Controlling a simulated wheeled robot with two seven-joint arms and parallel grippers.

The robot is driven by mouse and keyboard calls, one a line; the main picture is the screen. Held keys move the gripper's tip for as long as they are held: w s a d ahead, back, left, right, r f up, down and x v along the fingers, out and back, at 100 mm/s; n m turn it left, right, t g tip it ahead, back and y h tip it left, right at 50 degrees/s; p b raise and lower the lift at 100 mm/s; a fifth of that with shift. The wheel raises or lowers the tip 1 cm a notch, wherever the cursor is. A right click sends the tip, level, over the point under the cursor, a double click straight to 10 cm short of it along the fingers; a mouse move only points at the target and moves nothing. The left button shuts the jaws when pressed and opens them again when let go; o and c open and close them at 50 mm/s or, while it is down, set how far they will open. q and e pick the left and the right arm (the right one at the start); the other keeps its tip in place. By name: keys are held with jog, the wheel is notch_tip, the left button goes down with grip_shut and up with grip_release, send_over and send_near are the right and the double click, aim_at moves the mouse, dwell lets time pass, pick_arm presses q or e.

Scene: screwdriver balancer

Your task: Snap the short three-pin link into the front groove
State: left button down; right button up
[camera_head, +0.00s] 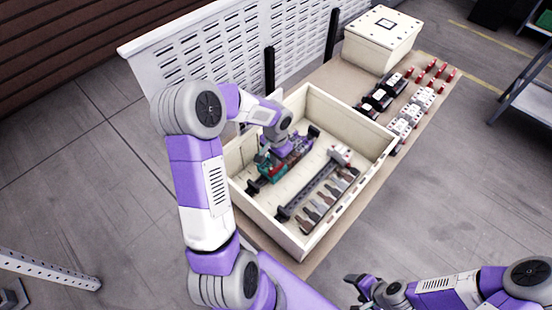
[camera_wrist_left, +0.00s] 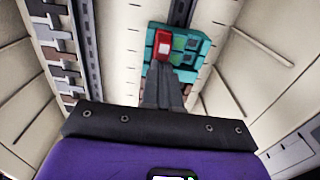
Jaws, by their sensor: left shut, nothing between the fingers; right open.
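The teal terminal block (camera_head: 268,170) sits on a rail inside the open cream box. It also shows in the left wrist view (camera_wrist_left: 196,46). A small red piece, probably the short three-pin link (camera_wrist_left: 162,48), stands at the block's left part; its pins and the front groove are hidden. My left gripper (camera_wrist_left: 163,70) is shut and empty, with its fingertips right at the red piece; I cannot tell whether they touch it. In the head view my left gripper (camera_head: 264,158) is over the block. My right gripper (camera_head: 358,284) is open and empty, outside the box at the front.
The cream box (camera_head: 318,243) has raised walls around the work. A second rail (camera_head: 305,192) with several grey and brown modules lies to the right. Red pieces (camera_head: 432,66), white modules (camera_head: 411,114) and black modules (camera_head: 377,101) stand on the board beyond. A closed box (camera_head: 382,40) stands behind.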

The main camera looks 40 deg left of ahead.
pick_arm(q)
jog(key=shift+r+p, duration=1.9)
jog(key=shift+r, duration=0.55)
notch_tip(320, 180, up, 15)
jog(key=p, duration=1.1)
jog(key=shift+f, duration=0.1)
